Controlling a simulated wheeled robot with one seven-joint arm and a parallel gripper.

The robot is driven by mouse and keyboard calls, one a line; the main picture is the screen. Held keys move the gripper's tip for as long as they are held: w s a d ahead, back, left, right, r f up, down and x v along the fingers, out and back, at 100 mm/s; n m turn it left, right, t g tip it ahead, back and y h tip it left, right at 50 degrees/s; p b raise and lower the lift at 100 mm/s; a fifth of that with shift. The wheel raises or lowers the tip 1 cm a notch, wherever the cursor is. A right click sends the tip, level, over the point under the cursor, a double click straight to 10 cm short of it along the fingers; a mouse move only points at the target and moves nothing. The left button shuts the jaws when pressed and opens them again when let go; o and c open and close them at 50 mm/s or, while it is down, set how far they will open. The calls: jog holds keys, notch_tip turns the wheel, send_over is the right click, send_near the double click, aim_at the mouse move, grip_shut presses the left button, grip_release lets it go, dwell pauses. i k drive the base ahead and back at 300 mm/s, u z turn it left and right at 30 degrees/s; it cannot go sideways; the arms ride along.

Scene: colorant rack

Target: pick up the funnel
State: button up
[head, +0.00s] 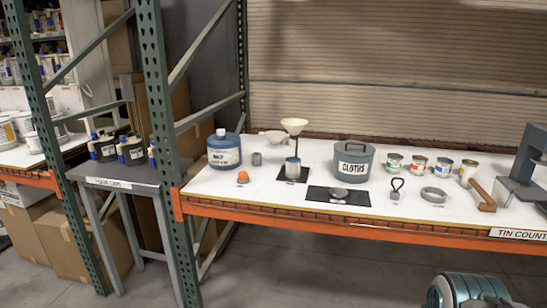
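A pale bowl-like piece (273,138) shows just left of and behind the funnel. My gripper is not in view. A rounded teal and grey part of my own body shows at the bottom right.
A grey lidded pot marked CLOTHS (353,164) stands right. An orange beam (330,222) edges the shelf; a green upright (160,130) stands at its left end.

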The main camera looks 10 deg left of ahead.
aim_at(294, 134)
jog(key=u, duration=0.55)
jog(key=i, duration=0.5)
jog(key=u, duration=1.15)
jog(key=i, duration=1.8)
jog(key=z, duration=0.7)
